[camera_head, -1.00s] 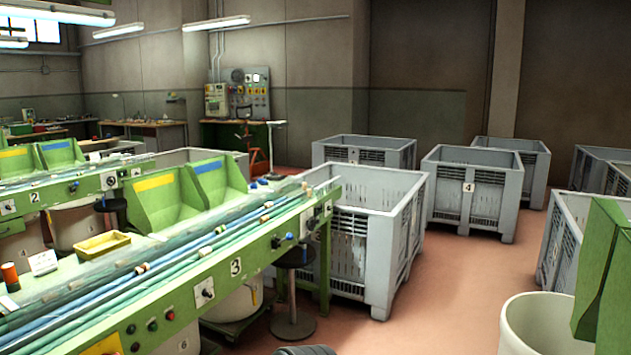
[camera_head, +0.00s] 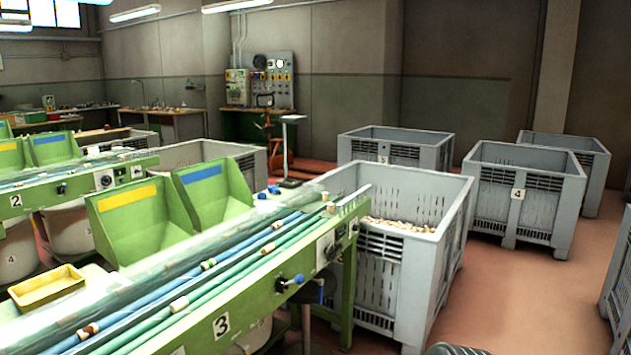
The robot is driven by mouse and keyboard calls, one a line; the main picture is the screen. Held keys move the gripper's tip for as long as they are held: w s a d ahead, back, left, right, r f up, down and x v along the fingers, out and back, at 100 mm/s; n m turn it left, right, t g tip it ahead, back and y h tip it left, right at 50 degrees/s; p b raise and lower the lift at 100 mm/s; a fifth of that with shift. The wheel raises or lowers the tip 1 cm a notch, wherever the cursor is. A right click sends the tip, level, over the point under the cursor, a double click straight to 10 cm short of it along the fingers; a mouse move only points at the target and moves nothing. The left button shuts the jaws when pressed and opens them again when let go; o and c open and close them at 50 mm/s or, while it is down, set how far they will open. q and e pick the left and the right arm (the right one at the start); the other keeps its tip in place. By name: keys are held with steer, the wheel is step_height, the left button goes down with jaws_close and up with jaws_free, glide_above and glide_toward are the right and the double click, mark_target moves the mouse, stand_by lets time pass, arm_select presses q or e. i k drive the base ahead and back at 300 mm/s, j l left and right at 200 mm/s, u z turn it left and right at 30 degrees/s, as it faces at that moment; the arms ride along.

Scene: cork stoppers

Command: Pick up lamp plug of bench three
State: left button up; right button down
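Bench three (camera_head: 221,325) is the green sorting bench in the left foreground, with a white "3" label on its side. Blue and green belts run along its top and carry a few corks. I cannot tell which of these, if either, is the lamp plug. Neither gripper is in view.
A grey crate (camera_head: 455,235) with corks stands just right of the bench end. More grey crates (camera_head: 520,205) stand behind and right. A dark stool (camera_head: 318,290) is partly hidden by the bench. Reddish floor (camera_head: 500,300) is clear at the lower right.

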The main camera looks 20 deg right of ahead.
mark_target(275, 191)
steer(key=i+l, duration=0.35)
steer(key=i, duration=0.2)
steer(key=i+l, duration=0.35)
steer(key=i, duration=0.2)
steer(key=i+l, duration=0.35)
steer(key=i, duration=0.2)
steer(key=k+z, duration=0.05)
